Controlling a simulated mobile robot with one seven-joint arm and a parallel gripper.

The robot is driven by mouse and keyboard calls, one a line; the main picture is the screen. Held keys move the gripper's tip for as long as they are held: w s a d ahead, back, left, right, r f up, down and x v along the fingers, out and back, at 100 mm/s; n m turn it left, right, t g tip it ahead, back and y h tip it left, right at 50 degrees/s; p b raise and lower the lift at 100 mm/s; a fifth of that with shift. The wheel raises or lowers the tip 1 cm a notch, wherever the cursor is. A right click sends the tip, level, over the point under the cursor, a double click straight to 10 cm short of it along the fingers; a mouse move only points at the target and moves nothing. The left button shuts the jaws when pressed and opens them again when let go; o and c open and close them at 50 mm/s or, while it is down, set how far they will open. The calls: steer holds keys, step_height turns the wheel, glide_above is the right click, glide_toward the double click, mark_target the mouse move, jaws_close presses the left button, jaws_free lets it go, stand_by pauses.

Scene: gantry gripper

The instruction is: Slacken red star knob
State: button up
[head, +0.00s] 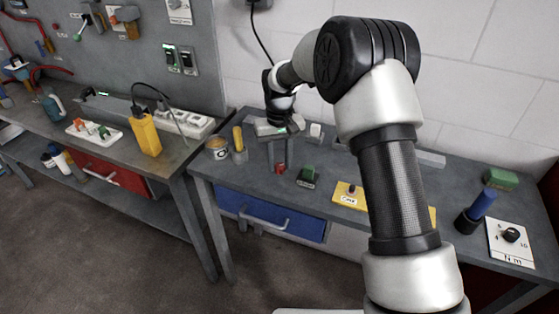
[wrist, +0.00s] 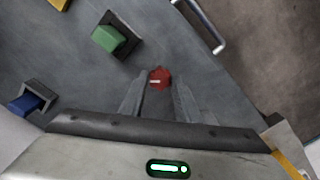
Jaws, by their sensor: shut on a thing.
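The red star knob (head: 280,169) is on the grey bench top, left of the green block in the head view. In the wrist view the red knob (wrist: 159,77) shows a pale mark on its face. My gripper (head: 282,160) points down over the bench at the knob. In the wrist view its two fingers (wrist: 159,92) stand on either side of the knob and are shut on it. The fingers and the knob's own top hide its lower part.
A green block (head: 308,174) in a dark holder stands right of the knob. A yellow plate (head: 345,188) lies farther right. A tin (head: 217,148) and a yellow-handled tool (head: 238,139) stand left. The blue drawer (head: 270,215) is below the front edge.

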steer(key=n, duration=0.7)
steer(key=shift+r+p, duration=0.1)
steer(key=shift+p, duration=0.25)
steer(key=n, duration=0.4)
steer(key=n+p, duration=0.1)
steer(key=n, duration=0.2)
steer(key=shift+n, duration=0.3)
steer(key=n+p, duration=0.1)
steer(key=n, duration=0.5)
steer(key=shift+p, duration=0.35)
steer(key=n+p, duration=0.1)
steer(key=n, duration=0.4)
steer(key=shift+n, duration=0.4)
steer(key=o, duration=1)
steer(key=shift+o, duration=0.2)
